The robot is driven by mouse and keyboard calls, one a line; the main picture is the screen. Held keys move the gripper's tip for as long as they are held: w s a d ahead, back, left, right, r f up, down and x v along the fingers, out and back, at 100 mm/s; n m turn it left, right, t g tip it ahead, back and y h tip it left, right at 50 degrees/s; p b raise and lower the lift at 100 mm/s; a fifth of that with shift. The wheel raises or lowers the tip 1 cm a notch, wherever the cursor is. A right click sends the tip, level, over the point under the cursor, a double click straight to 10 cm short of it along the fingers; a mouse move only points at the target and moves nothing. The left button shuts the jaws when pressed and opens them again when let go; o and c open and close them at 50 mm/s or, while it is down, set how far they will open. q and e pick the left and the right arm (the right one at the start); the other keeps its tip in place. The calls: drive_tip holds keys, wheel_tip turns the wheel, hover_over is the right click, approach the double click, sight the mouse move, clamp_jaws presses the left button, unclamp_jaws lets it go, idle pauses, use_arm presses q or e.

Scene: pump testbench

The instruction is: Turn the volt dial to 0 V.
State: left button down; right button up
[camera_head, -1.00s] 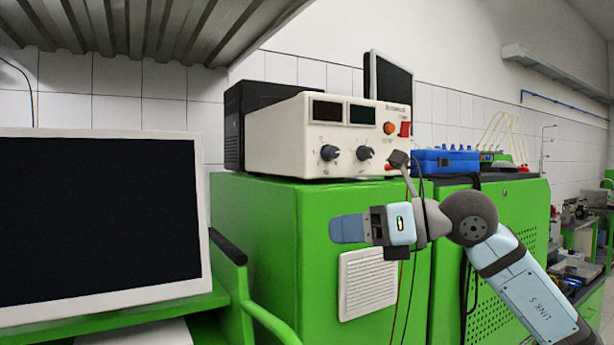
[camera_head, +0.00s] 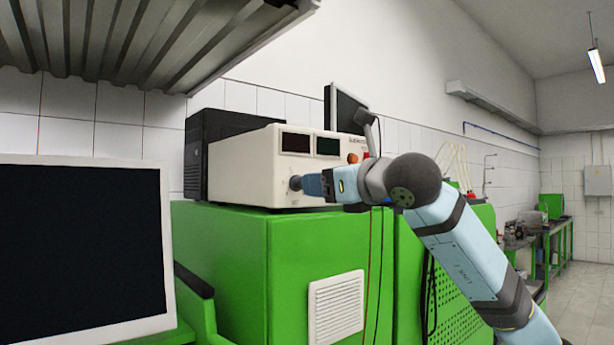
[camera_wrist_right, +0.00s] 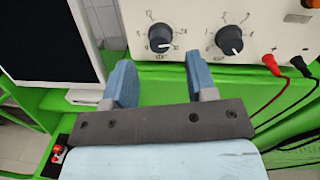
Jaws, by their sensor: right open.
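The power supply (camera_head: 240,170) has two black dials on its front. The left dial (camera_wrist_right: 161,37) has a numbered scale, with 12 and 30 legible; its white mark points to the lower right. Its caption is too blurred to read. It also shows in the head view (camera_head: 295,183). The right dial (camera_wrist_right: 230,39) also has its mark to the lower right; my arm hides it in the head view. My right gripper (camera_wrist_right: 160,80) is open and empty, its blue fingers apart below and either side of the left dial. It also shows in the head view (camera_head: 314,185), close to that dial.
The supply stands on a green cabinet (camera_head: 240,250). Red and black plugs (camera_wrist_right: 285,64) with cables sit right of the dials. A monitor (camera_head: 75,255) stands at the left. A metal shelf (camera_head: 130,40) hangs above.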

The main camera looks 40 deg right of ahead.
sight(300, 183)
drive_tip(key=shift+w+a+p, duration=0.2)
drive_tip(key=shift+w, duration=0.9)
drive_tip(key=shift+w+a+p, duration=0.15)
drive_tip(key=shift+w+p, duration=0.05)
drive_tip(key=shift+w, duration=0.9)
drive_tip(key=shift+c, duration=0.2)
drive_tip(key=c, duration=0.9)
